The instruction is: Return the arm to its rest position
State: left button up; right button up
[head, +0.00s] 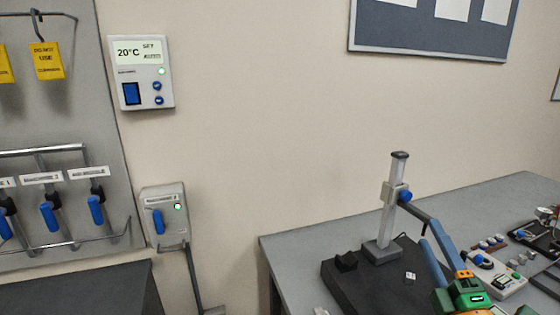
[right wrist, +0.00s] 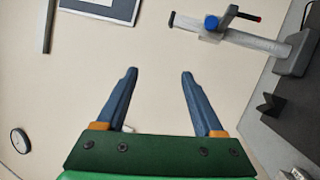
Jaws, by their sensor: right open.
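My right gripper (head: 430,233) reaches in at the lower right of the head view, above the grey table. Its two blue-grey fingers point up and away, and its green body is cut off by the bottom edge. In the right wrist view the gripper (right wrist: 159,72) has its fingers wide apart, with nothing between them but the pale wall behind. My left gripper is not in the head view.
A column stand (head: 391,215) with a blue knob stands on a black plate (head: 345,279), close beside the gripper in the picture. The grey table (head: 310,247) also holds small instruments at right. A wall thermostat (head: 141,72), a switch box (head: 164,215) and a tag board (head: 92,115) are at left.

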jog(key=s+f+m+g+h, duration=0.25)
jog(key=f+m+g, duration=0.2)
jog(key=f, duration=0.25)
jog(key=s+f+m+g+h, duration=0.1)
jog(key=s+f+m+g, duration=0.3)
jog(key=f, duration=0.3)
jog(key=s+f+m+g+h, duration=0.1)
jog(key=s+f+m+g, duration=0.1)
jog(key=s+f+m, duration=0.35)
jog(key=s+a+f+m+g+y, duration=0.3)
jog(key=s+a+f+g+y, duration=0.35)
jog(key=s+a+f, duration=0.65)
notch_tip(320, 180, down, 20)
jog(key=s+d+g+h+b, duration=0.1)
jog(key=s+g+h+b, duration=0.15)
jog(key=b, duration=0.35)
pick_arm(q)
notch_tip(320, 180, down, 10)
jog(key=b, duration=0.4)
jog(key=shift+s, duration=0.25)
pick_arm(e)
jog(key=s+d+f+g, duration=0.1)
jog(key=s+d+f, duration=0.1)
jog(key=s+f, duration=1)
notch_tip(320, 180, down, 4)
jog(key=shift+d+r, duration=0.15)
jog(key=shift+d, duration=0.15)
